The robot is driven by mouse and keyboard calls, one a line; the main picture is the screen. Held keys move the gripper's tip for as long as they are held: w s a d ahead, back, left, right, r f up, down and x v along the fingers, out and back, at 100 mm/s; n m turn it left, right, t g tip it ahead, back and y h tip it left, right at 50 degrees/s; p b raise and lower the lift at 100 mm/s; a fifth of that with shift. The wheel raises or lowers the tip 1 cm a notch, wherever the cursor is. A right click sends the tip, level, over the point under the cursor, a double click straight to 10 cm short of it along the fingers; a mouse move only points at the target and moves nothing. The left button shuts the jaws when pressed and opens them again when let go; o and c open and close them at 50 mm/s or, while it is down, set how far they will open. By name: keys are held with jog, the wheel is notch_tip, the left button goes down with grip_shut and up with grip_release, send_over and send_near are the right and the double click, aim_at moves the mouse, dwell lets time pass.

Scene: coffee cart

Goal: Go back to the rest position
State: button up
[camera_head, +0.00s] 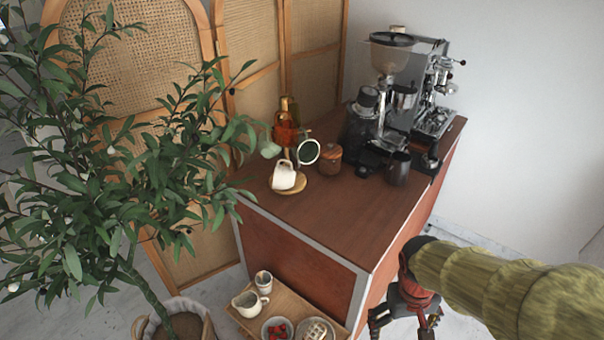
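My gripper (402,324) is at the bottom right, past the right end of the wooden coffee cart (345,222). It points down and its dark fingers are apart, with nothing seen between them. Their lowest ends come close to the picture's bottom edge. My arm, in a green sleeve, reaches in from the right edge. No marker of a rest position shows.
The cart top holds an espresso machine (437,95), a grinder (390,57), a wooden jar (330,161) and a tilted white cup (284,176). A lower tray (236,320) carries a pitcher and bowls. A leafy plant (110,215) stands left.

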jog(key=s+a+r+t, duration=0.1)
jog(key=a+r+t, duration=0.1)
jog(key=r, duration=0.7)
jog(key=s+a+r+t+y, duration=0.1)
jog(key=s+r+t, duration=0.1)
jog(key=r, duration=0.7)
jog(key=shift+a+m+t, duration=0.3)
jog(key=shift+a+t, duration=0.05)
jog(key=shift+t, duration=0.55)
